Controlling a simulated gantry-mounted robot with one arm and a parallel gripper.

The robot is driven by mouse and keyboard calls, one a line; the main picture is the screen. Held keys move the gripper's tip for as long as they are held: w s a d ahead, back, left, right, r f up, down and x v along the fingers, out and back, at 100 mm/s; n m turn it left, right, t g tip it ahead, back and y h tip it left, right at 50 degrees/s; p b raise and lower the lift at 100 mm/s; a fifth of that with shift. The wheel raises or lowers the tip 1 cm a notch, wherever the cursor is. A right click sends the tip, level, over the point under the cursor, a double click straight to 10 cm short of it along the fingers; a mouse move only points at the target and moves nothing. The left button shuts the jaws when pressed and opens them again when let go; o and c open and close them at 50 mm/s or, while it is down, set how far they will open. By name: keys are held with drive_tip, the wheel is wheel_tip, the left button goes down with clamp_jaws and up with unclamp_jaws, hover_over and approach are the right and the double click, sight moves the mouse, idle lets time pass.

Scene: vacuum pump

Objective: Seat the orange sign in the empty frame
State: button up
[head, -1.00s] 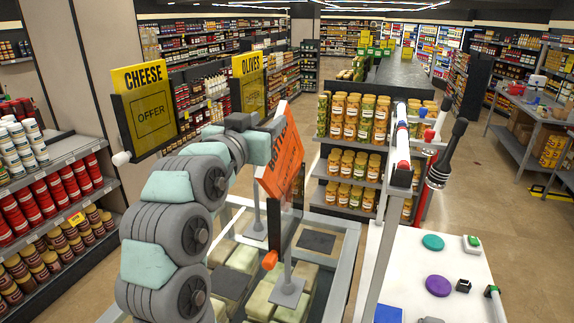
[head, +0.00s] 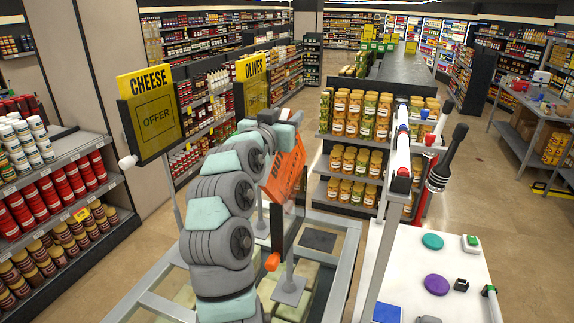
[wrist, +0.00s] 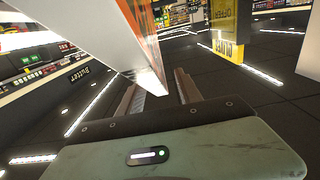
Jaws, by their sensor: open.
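The orange sign (head: 285,170) stands tilted above the dark empty frame (head: 278,230), which sits on a grey stand with an orange knob (head: 272,262). The sign's lower part overlaps the frame in the head view; I cannot tell whether it is inside the slot. My gripper (head: 283,117) is at the sign's top edge, its fingers mostly hidden by my arm. In the wrist view, my gripper (wrist: 160,80) has its fingers apart, and the sign's pale face and orange side (wrist: 142,40) reach down to a corner between them. I cannot tell whether they touch.
Framed yellow signs, CHEESE (head: 153,110) and OLIVES (head: 252,82), stand to the left. A jar shelf (head: 355,155) is behind the frame. A white table (head: 425,270) with small parts and a grey post (head: 385,230) are to the right.

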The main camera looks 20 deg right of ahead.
clamp_jaws()
idle(0.3)
idle(1.1)
